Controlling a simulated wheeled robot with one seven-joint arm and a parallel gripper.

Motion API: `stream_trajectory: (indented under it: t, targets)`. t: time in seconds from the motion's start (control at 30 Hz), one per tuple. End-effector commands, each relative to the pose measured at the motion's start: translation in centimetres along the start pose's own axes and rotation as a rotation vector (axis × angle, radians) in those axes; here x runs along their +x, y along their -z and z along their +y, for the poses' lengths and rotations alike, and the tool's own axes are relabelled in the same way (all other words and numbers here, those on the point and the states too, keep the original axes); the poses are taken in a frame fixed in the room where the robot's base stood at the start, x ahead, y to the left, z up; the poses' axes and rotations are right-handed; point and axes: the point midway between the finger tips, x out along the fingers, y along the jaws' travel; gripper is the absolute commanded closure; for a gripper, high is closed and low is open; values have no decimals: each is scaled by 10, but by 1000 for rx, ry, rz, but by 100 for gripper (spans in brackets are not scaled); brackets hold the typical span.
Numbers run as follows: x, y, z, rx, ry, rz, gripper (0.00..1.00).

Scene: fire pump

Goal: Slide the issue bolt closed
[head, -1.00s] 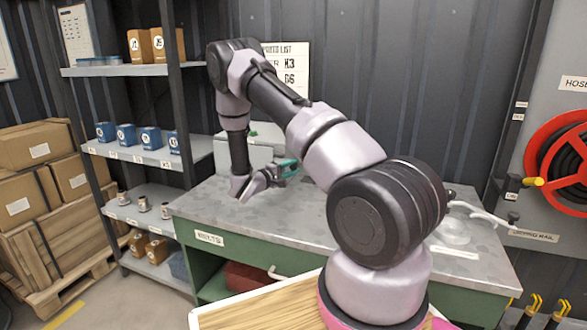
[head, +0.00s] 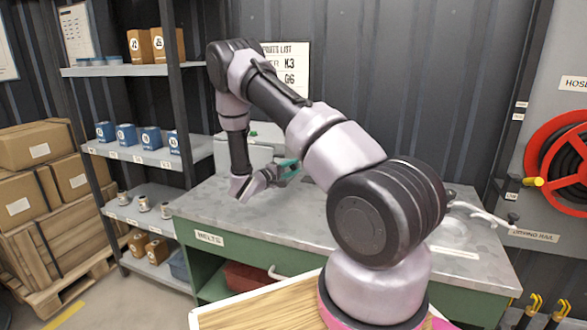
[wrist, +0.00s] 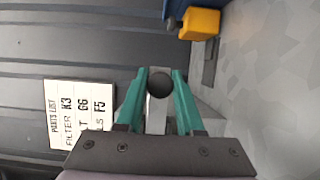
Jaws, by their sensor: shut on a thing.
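In the wrist view, a round black knob (wrist: 159,83), apparently the issue bolt's handle, sits between the green fingers of my gripper (wrist: 160,80). A grey bar (wrist: 157,115) shows just below the knob between the fingers. My gripper is shut on the knob. In the head view, my gripper (head: 289,171) is over the back of the grey workbench (head: 290,218), beside a pale box (head: 230,152). The knob and the rest of the bolt cannot be made out there; how far the bolt has slid cannot be told.
A parts list sign (head: 291,75) hangs on the dark corrugated wall. Shelving (head: 135,150) with tins and boxes stands left. A red hose reel (head: 560,160) is at the right. The wrist view shows a yellow block (wrist: 200,23) near the top.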

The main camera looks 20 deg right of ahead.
Motion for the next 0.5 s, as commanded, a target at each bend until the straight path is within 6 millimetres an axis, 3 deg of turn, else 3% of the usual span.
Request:
stream_trajectory:
  t: [0.23,0.5]
  targets:
    - [-15,34,-1,0,0,3,100]
    - [-19,42,-1,-1,3,4,100]
